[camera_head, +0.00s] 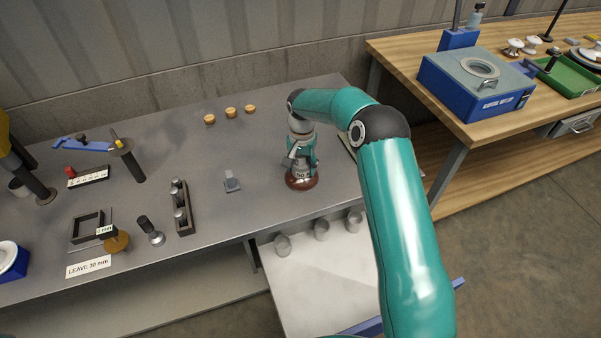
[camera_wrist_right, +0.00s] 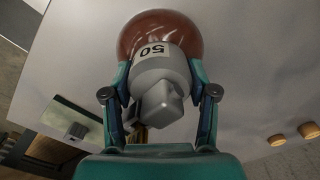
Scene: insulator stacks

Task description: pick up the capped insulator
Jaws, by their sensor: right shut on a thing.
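The capped insulator (camera_wrist_right: 158,42) has a brown disc and a grey metal cap with a label reading 50. In the head view the brown disc of the insulator (camera_head: 301,181) shows under my right gripper (camera_head: 299,160), at the right part of the grey bench. My right gripper (camera_wrist_right: 161,90) is shut on the grey cap, with one finger on each side of it in the wrist view. Whether the disc touches the bench top is hard to tell. My left gripper is not in view.
Several tan round pieces (camera_head: 231,112) lie at the back of the grey bench (camera_head: 240,150). A dark rack with metal pins (camera_head: 181,208) and a small grey block (camera_head: 231,181) are to the left. A wooden table (camera_head: 440,100) with a blue box (camera_head: 476,83) stands at the right.

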